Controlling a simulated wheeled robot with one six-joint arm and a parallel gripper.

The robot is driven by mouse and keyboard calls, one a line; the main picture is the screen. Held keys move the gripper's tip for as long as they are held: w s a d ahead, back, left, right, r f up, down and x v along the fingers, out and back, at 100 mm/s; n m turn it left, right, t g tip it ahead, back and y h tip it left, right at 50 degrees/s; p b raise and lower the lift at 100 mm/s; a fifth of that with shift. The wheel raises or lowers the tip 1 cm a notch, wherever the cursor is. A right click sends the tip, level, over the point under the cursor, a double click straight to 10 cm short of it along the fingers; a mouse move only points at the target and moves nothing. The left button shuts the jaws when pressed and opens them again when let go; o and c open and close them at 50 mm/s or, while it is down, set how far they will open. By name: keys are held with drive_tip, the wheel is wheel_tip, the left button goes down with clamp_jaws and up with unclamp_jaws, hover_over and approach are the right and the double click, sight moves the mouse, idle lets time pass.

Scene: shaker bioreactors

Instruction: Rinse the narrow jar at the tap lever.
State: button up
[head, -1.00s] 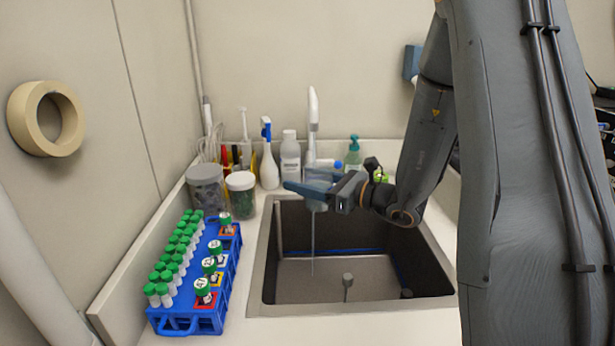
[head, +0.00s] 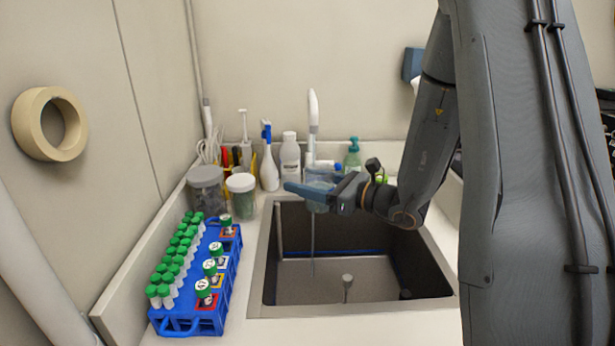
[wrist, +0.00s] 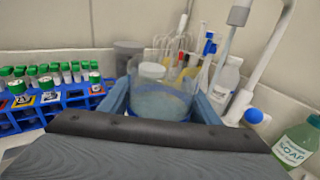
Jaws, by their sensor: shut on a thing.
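My gripper (head: 318,192) is shut on a clear, bluish-tinted jar, taken to be the narrow jar (head: 320,178), above the back of the sink. In the wrist view the jar (wrist: 160,104) stands between the two blue fingers (wrist: 160,100), with its lower part hidden by my gripper body. The white tap (head: 313,110) rises just behind the jar. A thin water stream (head: 312,240) falls below the jar into the sink. A blue knob, perhaps the tap lever, shows right of the jar in the wrist view (wrist: 253,115).
The sink (head: 340,280) is open below. A blue rack (head: 215,290) of green-capped tubes stands on its left.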

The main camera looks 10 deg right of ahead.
sight(307, 177)
drive_tip(key=shift+s+a+r+p, duration=0.1)
drive_tip(key=shift+s+r+p, duration=1.1)
drive_tip(key=shift+s+r, duration=0.45)
drive_tip(key=shift+s, duration=0.3)
drive_tip(key=shift+s+f, duration=0.1)
